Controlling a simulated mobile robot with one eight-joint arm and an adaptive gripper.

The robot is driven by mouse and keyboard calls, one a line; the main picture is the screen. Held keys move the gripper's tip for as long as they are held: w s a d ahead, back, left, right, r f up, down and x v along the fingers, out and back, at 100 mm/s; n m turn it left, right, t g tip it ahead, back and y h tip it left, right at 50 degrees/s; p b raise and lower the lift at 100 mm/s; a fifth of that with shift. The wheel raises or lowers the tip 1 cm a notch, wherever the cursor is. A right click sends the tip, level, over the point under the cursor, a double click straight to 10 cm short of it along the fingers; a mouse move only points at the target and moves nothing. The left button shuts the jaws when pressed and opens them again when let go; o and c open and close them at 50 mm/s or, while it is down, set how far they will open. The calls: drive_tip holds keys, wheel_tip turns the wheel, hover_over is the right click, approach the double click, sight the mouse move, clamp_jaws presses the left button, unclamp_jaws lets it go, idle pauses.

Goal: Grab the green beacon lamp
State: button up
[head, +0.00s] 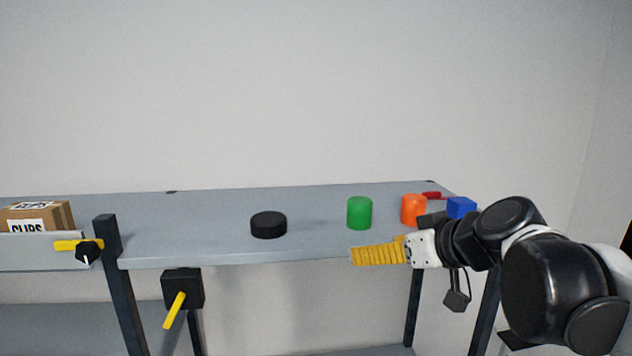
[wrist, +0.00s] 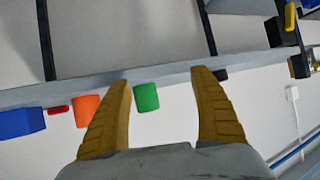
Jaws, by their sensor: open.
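The green beacon lamp (head: 359,213) is a short green cylinder standing upright on the grey table, right of the middle in the head view. It also shows in the wrist view (wrist: 146,97), between my two yellow fingers and closer to the left one. My gripper (head: 366,256) is at the table's front edge, in front of the lamp and apart from it. In the wrist view my gripper (wrist: 166,82) has its fingers wide apart with nothing held between them.
An orange cylinder (head: 412,209), a red piece (head: 431,195) and a blue block (head: 461,207) stand right of the lamp. A black disc (head: 268,225) lies to its left. A cardboard box (head: 62,215) is at the far left. The table (head: 205,215) is bare between disc and lamp.

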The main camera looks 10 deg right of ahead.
sight(359, 212)
drive_tip(key=shift+t, duration=0.7)
drive_tip(key=w+d+r, duration=0.1)
drive_tip(key=w, duration=0.1)
drive_tip(key=w+d+r, duration=0.1)
drive_tip(key=w+r, duration=0.1)
drive_tip(key=w+d+r, duration=0.1)
drive_tip(key=w, duration=0.1)
drive_tip(key=shift+w+d+r+p, duration=0.15)
drive_tip(key=shift+w+d+p, duration=0.1)
drive_tip(key=shift+d+p, duration=0.1)
drive_tip(key=shift+w+a+f, duration=0.3)
drive_tip(key=shift+w+a, duration=0.2)
drive_tip(key=shift+a, duration=0.05)
drive_tip(key=shift+w+a+f, duration=0.25)
drive_tip(key=shift+w+a, duration=0.25)
drive_tip(key=shift+a, duration=0.05)
drive_tip(key=x, duration=0.2)
drive_tip(key=p+x, duration=0.1)
drive_tip(key=x, duration=0.1)
drive_tip(key=p+x, duration=0.1)
drive_tip(key=x, duration=0.1)
drive_tip(key=shift+w+d+r, duration=0.15)
drive_tip(key=shift+w+r, duration=0.05)
drive_tip(key=shift+w, duration=0.1)
drive_tip(key=shift+s, duration=0.1)
drive_tip(key=shift+c, duration=0.6)
drive_tip(key=c, duration=1.2)
drive_tip(key=shift+r, duration=0.1)
